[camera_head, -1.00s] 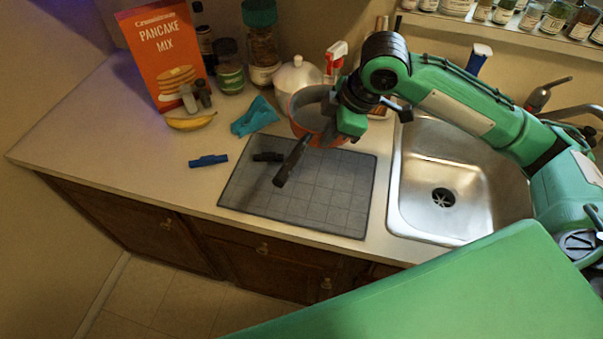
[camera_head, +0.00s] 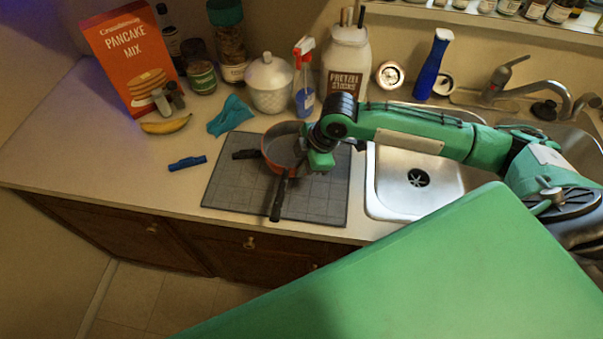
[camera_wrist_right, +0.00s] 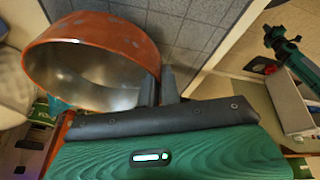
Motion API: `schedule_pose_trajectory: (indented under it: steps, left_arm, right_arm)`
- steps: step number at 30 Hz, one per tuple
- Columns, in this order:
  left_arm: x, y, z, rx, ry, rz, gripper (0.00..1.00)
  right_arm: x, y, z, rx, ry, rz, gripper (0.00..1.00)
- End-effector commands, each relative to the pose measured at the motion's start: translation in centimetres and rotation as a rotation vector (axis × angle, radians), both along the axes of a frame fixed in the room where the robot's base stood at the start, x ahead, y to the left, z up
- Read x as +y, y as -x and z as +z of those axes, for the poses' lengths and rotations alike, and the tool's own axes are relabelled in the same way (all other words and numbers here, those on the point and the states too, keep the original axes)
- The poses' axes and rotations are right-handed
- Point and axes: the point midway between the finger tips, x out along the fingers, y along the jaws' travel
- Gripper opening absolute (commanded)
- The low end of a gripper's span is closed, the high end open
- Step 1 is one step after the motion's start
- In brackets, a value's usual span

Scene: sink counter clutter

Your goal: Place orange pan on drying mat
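The orange pan (camera_head: 270,160) is over the dark grey drying mat (camera_head: 325,204) in the head view, its black handle pointing to the front edge. I cannot tell whether its base touches the mat. My right gripper (camera_head: 299,168) is at the pan's right side. In the right wrist view, the two fingers of my right gripper (camera_wrist_right: 161,88) are close together on the pan's wall (camera_wrist_right: 95,32), one on each side of the rim. My left gripper does not show in the head view; a small green and black arm part at the right of the wrist view may be it.
A dark object (camera_head: 243,154) lies on the mat left of the pan. A blue cloth (camera_head: 231,116), white jar (camera_head: 269,85) and spray bottle (camera_head: 304,80) stand behind. The sink (camera_head: 400,195) is to the right. A blue object (camera_head: 187,163) and banana (camera_head: 166,125) lie left.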

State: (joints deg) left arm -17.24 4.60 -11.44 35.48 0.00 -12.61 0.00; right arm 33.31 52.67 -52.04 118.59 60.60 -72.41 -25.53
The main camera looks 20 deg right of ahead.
Motion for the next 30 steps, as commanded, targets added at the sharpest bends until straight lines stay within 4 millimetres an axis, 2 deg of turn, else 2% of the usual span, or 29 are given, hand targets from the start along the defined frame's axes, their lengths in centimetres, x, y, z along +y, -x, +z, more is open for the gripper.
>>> schedule_pose_trajectory:
  steps: [5,12,23,24,26,30]
  left_arm:
    - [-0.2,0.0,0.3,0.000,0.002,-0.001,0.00]
    - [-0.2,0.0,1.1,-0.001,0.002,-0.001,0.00]
    - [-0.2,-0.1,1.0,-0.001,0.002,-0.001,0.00]
    - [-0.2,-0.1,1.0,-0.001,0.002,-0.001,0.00]
    - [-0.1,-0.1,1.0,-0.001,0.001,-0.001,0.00]
    - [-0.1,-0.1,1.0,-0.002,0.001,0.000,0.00]
  right_arm:
    - [0.0,0.0,-1.0,-0.002,-0.002,0.000,0.00]
    - [0.1,0.0,-4.2,-0.001,-0.002,0.000,0.00]
    - [0.0,0.0,-4.7,-0.003,-0.001,0.000,0.00]
    - [0.0,0.0,-4.7,-0.001,0.000,0.000,0.13]
    - [0.0,0.0,-4.7,-0.001,0.000,0.000,0.25]
    - [0.0,0.0,-4.7,-0.001,0.000,0.000,0.27]
